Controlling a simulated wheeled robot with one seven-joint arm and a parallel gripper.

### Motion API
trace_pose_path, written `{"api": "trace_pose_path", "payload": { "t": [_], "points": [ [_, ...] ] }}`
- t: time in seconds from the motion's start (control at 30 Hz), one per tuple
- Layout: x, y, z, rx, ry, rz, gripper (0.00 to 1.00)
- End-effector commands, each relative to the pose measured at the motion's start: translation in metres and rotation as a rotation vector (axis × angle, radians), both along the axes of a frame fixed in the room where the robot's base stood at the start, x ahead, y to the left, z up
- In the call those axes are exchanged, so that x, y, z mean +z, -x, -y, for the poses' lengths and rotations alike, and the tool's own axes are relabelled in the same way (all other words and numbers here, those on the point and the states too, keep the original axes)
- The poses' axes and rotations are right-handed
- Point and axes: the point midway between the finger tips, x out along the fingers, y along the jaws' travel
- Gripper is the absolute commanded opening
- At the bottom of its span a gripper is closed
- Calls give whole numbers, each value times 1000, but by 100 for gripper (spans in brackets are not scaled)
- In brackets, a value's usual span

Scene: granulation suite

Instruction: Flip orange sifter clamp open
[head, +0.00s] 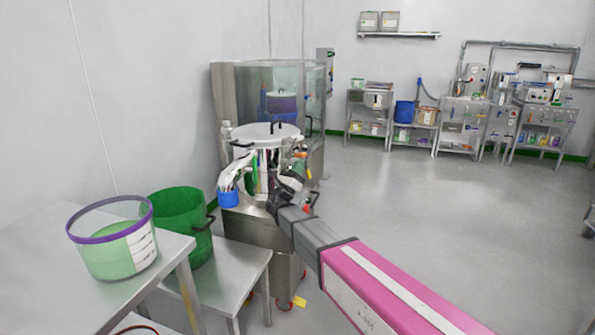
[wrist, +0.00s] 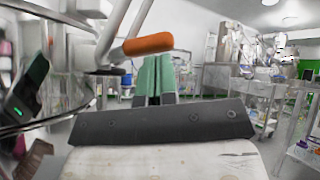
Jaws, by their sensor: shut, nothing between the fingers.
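The orange clamp handle (wrist: 148,44) shows in the wrist view on a bare metal lever beside the round steel sifter (wrist: 80,60). My gripper (wrist: 155,62) has two green fingers held together and empty. In the wrist view its fingertips lie just below the orange handle. I cannot tell whether they touch it. In the head view the sifter (head: 266,134) has a pale round lid with a dark handle, and my arm reaches its right side. The orange clamp cannot be made out there, near my wrist.
A blue-ended spout (head: 228,198) juts from the sifter's left. A green bucket (head: 182,222) and a clear tub with a purple rim (head: 112,238) stand on steel tables at the left. A glass-walled cabinet (head: 300,90) stands behind. Open floor (head: 440,220) lies to the right.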

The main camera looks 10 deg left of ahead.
Motion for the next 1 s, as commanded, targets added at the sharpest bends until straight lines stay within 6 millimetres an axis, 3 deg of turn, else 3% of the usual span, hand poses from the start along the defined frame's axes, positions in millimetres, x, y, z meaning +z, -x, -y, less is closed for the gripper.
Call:
{"api": "trace_pose_path", "payload": {
  "t": [0.4, 1.0],
  "points": [
    [11, 0, 1, 0, 15, -11, 0],
    [9, 2, 1, 0, 14, -10, 0]
  ]
}}
